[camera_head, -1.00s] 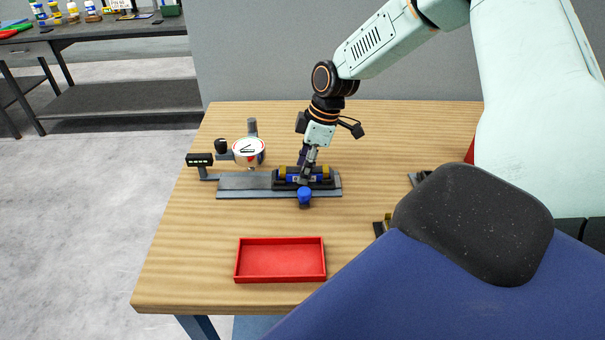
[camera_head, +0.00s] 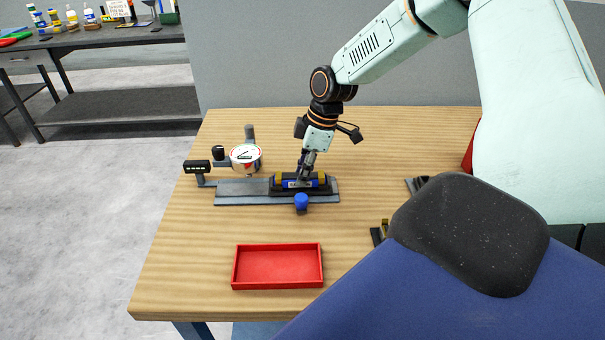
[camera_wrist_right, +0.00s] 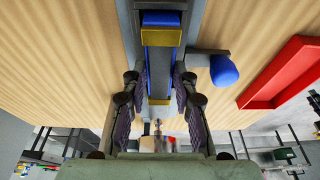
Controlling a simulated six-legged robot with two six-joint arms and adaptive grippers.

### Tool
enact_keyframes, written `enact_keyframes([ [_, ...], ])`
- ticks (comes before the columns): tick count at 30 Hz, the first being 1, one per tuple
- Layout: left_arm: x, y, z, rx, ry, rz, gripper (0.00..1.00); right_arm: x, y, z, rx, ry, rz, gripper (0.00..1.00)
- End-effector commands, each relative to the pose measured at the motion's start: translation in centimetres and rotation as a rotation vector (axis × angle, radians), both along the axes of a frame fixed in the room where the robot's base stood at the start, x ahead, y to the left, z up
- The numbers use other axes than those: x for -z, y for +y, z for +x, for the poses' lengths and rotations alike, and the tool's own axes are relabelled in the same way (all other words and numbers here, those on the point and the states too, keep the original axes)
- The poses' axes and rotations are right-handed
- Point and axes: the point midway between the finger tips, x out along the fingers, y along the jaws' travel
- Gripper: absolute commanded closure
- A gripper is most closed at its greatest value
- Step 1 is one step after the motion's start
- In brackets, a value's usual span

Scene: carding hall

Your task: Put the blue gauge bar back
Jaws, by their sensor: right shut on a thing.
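The blue gauge bar (camera_head: 288,184), with yellow ends, lies level at the dark cradle on the right part of a grey rail fixture (camera_head: 240,186). Whether it touches the cradle floor is hidden. My right gripper (camera_head: 303,182) points down from above and is shut on the middle of the bar. In the right wrist view, the bar's blue and yellow end (camera_wrist_right: 161,36) shows beyond the two fingers (camera_wrist_right: 160,88), which stand on either side of it. A blue knob (camera_head: 301,202) sits at the fixture's front. My left gripper is not in view.
A dial gauge (camera_head: 246,157) and a small readout (camera_head: 197,167) stand at the fixture's left. An empty red tray (camera_head: 277,267) lies nearer the table's front edge. Dark items at the right are partly hidden by my body. Bare wood lies between fixture and tray.

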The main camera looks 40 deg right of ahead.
Motion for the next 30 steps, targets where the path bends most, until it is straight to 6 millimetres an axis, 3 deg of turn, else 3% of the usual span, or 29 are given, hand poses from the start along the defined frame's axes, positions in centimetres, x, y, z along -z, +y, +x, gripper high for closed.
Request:
enact_keyframes([
  [13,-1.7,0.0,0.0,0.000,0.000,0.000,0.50,-8.2,0.0,0.2,0.000,-0.006,0.000,1.00],
  [30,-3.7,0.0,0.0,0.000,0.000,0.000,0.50,-11.3,0.0,0.1,0.001,-0.003,0.000,1.00],
])
